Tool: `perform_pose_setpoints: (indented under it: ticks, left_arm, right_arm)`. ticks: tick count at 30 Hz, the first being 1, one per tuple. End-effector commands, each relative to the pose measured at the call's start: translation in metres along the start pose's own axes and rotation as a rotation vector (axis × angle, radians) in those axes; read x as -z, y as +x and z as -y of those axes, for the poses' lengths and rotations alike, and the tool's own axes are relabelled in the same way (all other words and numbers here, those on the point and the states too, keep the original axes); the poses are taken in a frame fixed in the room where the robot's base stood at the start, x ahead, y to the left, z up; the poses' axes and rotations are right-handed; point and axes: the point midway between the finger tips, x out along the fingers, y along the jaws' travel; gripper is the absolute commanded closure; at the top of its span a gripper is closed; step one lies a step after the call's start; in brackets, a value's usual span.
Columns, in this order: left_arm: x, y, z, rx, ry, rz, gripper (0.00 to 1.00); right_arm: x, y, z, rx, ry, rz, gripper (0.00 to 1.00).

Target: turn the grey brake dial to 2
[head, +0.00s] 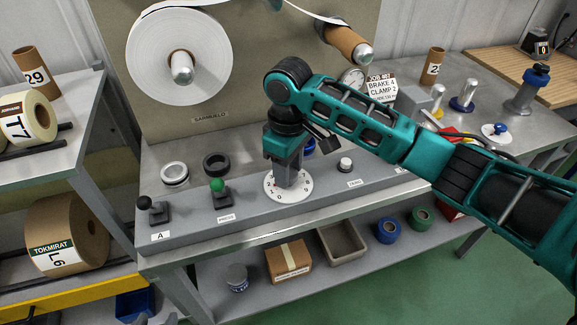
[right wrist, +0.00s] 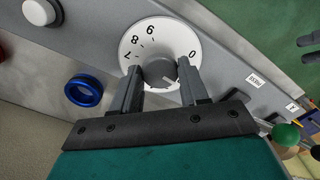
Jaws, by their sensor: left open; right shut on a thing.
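The grey brake dial knob (right wrist: 158,72) sits at the centre of a round white number plate (right wrist: 133,38) in the right wrist view. The digits 7, 8, 9 and 0 show; the others are hidden behind my fingers. A pale mark on the knob points to the lower right, and its number is hidden. My right gripper (right wrist: 160,85) is shut on the knob, one finger on each side. In the head view my right gripper (head: 286,178) reaches down onto the white plate (head: 300,191) and hides the knob.
A green-knobbed lever (head: 218,188) and a black-knobbed lever (head: 145,204) stand left of the dial. A white knob (head: 345,164) is to its right. A job card (head: 380,85) with BRAKE and CLAMP lines is behind my arm. A large white roll (head: 150,65) hangs above.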

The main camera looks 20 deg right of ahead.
Motion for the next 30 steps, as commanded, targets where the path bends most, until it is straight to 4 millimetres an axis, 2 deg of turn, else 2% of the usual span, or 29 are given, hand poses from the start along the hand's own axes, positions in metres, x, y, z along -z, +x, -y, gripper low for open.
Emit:
perform_pose_setpoints:
  ticks: [10, 27, 28, 30]
  left_arm:
    - [0.0004, 0.0001, -0.0002, 0.0, 0.0, -0.001, 0.48]
    - [-0.0013, -0.0006, -0.0006, -0.001, -0.001, 0.003, 0.48]
    - [-0.0015, -0.0007, -0.0007, -0.001, -0.001, 0.003, 0.48]
    - [-0.002, -0.0009, -0.0008, -0.001, -0.001, 0.004, 0.48]
  right_arm:
    - [0.0008, -0.0013, -0.0002, -0.001, 0.151, -0.003, 0.86]
    - [0.0009, -0.0019, -0.0007, -0.002, 0.18, -0.004, 0.86]
    - [0.0009, -0.0019, -0.0007, -0.002, 0.18, -0.004, 0.54]
    - [0.0008, -0.0017, -0.0006, -0.002, 0.179, -0.004, 0.47]
